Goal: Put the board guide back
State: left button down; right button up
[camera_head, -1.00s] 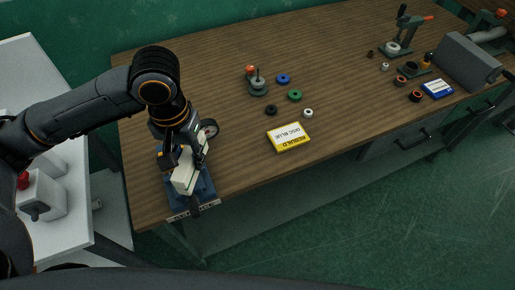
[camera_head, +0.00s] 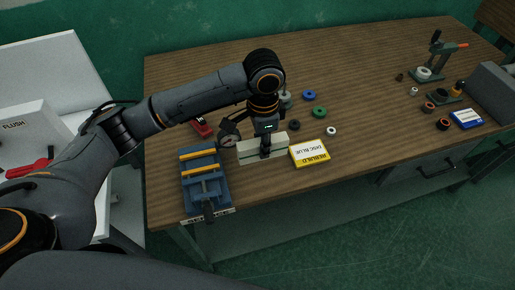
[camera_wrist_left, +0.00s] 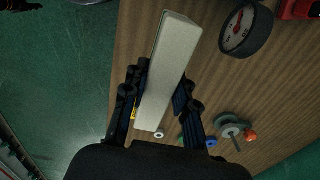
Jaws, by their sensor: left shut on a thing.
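A long cream block with a thin dark line along it, which I take for the board guide (camera_head: 246,152), is in my left gripper (camera_head: 266,148). The gripper is shut around its middle, pointing down beside the yellow box. I cannot tell whether the block touches the table. In the left wrist view the block (camera_wrist_left: 165,60) runs lengthwise between the fingers (camera_wrist_left: 162,90). A blue vise (camera_head: 195,197) with two yellow strips stands empty at the table's front left corner, left of the block. My right gripper is not in view.
A round dial gauge (camera_wrist_left: 245,30) and a red item (camera_head: 203,128) lie behind the block. The yellow-and-white box (camera_head: 310,153) is close on its right. Several coloured rings, a blue box (camera_head: 466,119) and a press (camera_head: 436,62) lie farther right. The front middle of the wooden table is clear.

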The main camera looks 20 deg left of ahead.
pick_arm(q)
jog(key=w+f, duration=0.1)
jog(key=a+f, duration=0.1)
jog(key=f, duration=0.1)
jog(key=w+a+f, duration=0.1)
jog(key=shift+w+f, duration=0.15)
jog(key=shift+w, duration=0.2)
jog(key=f, duration=0.1)
jog(key=f+p, duration=0.1)
jog(key=f, duration=0.1)
jog(key=shift+w+a+p, duration=0.15)
jog(key=shift+w+p, duration=0.05)
jog(key=shift+p, duration=0.1)
jog(key=shift+f, duration=0.35)
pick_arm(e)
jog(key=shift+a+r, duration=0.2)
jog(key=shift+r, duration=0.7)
pick_arm(q)
jog(key=shift+f, duration=0.1)
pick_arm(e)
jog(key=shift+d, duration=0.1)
pick_arm(q)
jog(key=c, duration=1.1)
grip_release()
jog(key=shift+o, duration=0.2)
